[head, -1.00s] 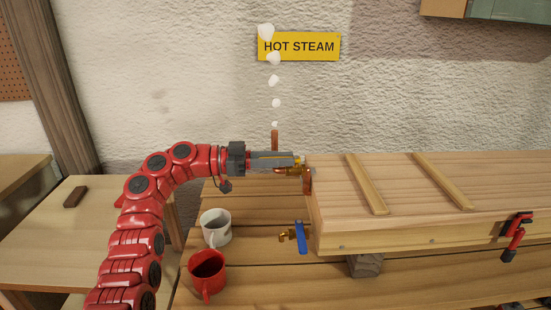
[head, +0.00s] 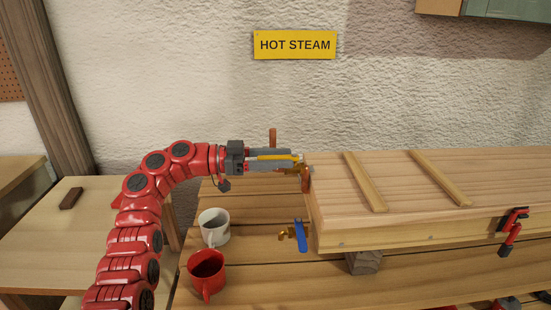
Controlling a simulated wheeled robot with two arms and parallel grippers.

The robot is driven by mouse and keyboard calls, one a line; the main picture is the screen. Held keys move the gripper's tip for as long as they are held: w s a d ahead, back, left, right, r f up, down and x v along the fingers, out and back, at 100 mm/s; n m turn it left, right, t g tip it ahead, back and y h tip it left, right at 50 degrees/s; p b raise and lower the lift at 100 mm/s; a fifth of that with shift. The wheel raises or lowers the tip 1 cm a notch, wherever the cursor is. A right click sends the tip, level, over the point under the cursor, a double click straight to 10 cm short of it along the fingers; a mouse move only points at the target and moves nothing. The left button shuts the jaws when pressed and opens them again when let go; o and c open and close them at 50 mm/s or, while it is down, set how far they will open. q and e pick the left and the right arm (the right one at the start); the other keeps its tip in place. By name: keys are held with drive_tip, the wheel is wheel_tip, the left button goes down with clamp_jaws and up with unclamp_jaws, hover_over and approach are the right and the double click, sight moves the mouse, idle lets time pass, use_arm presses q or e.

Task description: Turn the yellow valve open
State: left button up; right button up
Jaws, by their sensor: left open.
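The yellow valve's lever (head: 279,157) shows as a yellow bar at the left end of the wooden box (head: 400,200), near a copper fitting (head: 305,180). It points left, roughly along my left gripper's fingers. My left gripper (head: 290,159) is open, with its grey fingers on either side of the lever; whether they touch it I cannot tell. The fingers and lever hide most of the valve body. A second valve with a blue lever (head: 300,236) is lower on the same end of the box. My right gripper is not in view.
An upright copper pipe (head: 273,138) stands behind my left gripper. A "HOT STEAM" sign (head: 295,45) hangs on the wall. A red clamp (head: 512,232) grips the box.

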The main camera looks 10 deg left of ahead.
use_arm(q)
drive_tip(key=s+a, duration=0.2)
drive_tip(key=a, duration=1.5)
drive_tip(key=shift+s+b, duration=0.3)
drive_tip(key=shift+b, duration=0.1)
drive_tip(key=shift+a, duration=0.1)
